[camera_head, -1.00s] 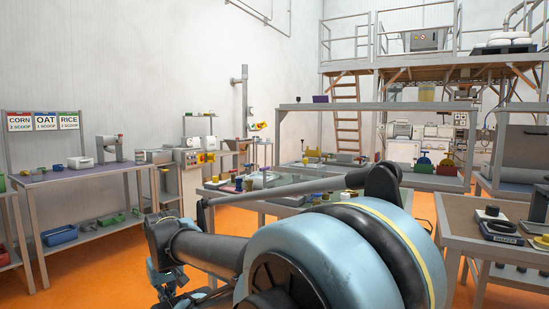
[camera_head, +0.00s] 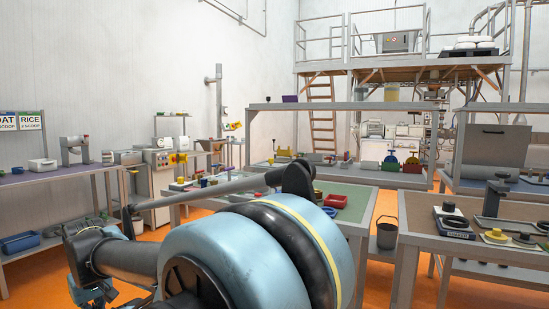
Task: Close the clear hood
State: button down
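I cannot make out the clear hood for certain in the head view. The middle bench (camera_head: 357,205) has a green top with small coloured parts and a red tray (camera_head: 335,201) on it. My arm's large blue joint and a dark link cover much of this bench's left and front. My gripper (camera_head: 92,288) seems to be the dark, jointed end at the lower left, partly cut off by the frame edge. It is far from the bench tops and touches nothing I can see. Its fingers are too unclear to tell open from shut.
A bench at the right (camera_head: 412,222) carries a black scale (camera_head: 453,222) and weights. A grey bucket (camera_head: 387,233) stands on the orange floor between benches. A long bench (camera_head: 60,178) stands at the left wall. Open floor (camera_head: 378,285) shows between the middle and right benches.

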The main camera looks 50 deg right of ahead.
aim_at(274, 170)
jog(key=z, duration=0.05)
jog(key=k, duration=0.5)
jog(key=z, duration=0.8)
jog(key=i, duration=0.4)
jog(key=z, duration=0.05)
